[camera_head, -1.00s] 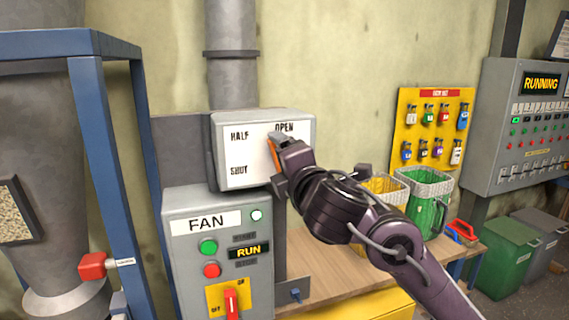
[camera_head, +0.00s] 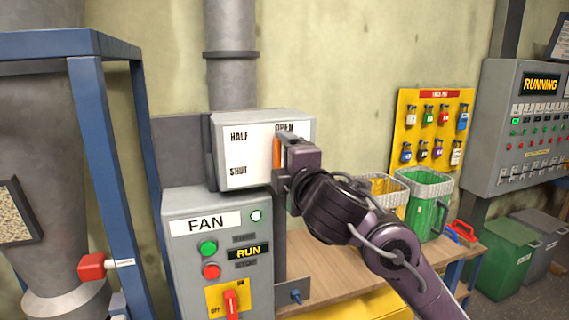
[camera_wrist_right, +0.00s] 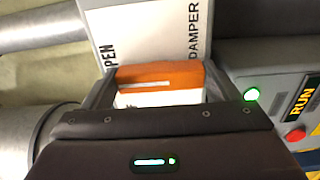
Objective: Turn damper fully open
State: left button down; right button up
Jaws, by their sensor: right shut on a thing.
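The damper box (camera_head: 250,163) is a pale box on the wall with the labels HALF, OPEN and SHUT on its white face. Its orange handle (camera_head: 277,153) stands nearly upright just below the OPEN label. My right gripper (camera_head: 282,148) is shut on the handle and hides part of it and the box's right side. In the right wrist view the orange handle (camera_wrist_right: 158,78) lies between the two fingers, beside the words OPEN and DAMPER. My left gripper is not in view.
The grey FAN panel (camera_head: 206,258) with buttons and a red switch stands below the box. A blue frame (camera_head: 110,180) is at the left. A workbench (camera_head: 345,262) with bins (camera_head: 425,205) lies behind my right arm.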

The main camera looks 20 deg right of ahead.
jog(key=shift+f, duration=0.1)
jog(key=o, duration=0.9)
jog(key=s, duration=0.7)
jog(key=shift+s+d+p, duration=0.15)
jog(key=shift+s+p, duration=0.25)
jog(key=shift+p, duration=0.05)
